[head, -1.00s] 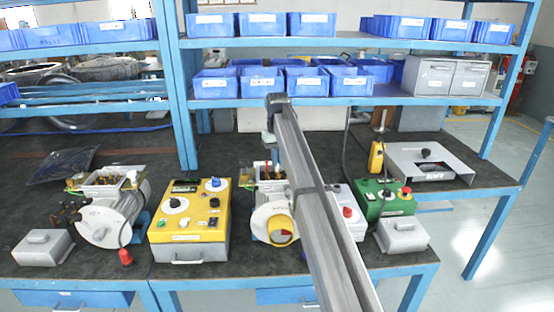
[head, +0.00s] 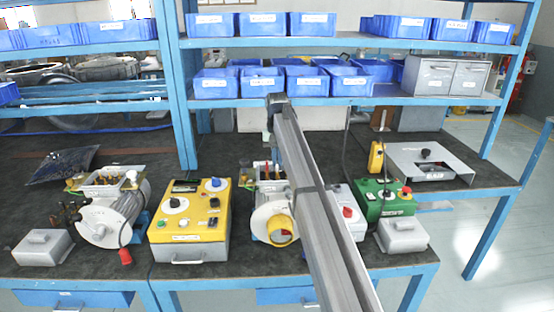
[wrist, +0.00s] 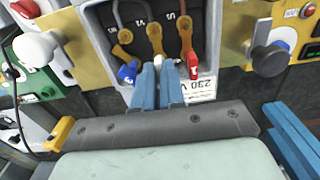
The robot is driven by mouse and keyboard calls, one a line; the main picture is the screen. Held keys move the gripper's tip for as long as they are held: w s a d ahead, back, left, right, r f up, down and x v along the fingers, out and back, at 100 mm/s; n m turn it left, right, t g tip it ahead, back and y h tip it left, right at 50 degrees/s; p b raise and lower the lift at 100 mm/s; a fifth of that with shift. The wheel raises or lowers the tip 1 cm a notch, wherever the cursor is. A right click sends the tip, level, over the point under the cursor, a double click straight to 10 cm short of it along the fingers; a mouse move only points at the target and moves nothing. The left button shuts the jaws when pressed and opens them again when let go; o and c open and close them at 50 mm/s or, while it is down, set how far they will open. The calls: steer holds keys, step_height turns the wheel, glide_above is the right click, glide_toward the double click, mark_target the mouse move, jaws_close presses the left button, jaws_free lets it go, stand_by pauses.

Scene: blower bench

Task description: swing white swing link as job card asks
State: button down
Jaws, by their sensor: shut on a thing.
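In the wrist view an open terminal box (wrist: 97,22) holds three brass swing links side by side. The left one has a blue tip (wrist: 127,73), the right one a red tip (wrist: 192,66). The white swing link (wrist: 157,60) is the middle one, largely hidden by my fingers. My gripper (wrist: 163,70) is shut on its white end, between the two coloured tips. A white label (wrist: 199,91) reading 230 V is on the box's near wall. In the head view the box sits on a blower motor (head: 268,217), and my arm covers much of it.
Brass-coloured plates flank the box, with a white knob (wrist: 36,45) and a dark knob (wrist: 270,58) close by. A yellow control box (head: 189,246) and another motor (head: 107,222) stand to the left. A green box (head: 388,203) stands to the right.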

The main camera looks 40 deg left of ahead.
steer(key=c, duration=1.2)
jaws_free()
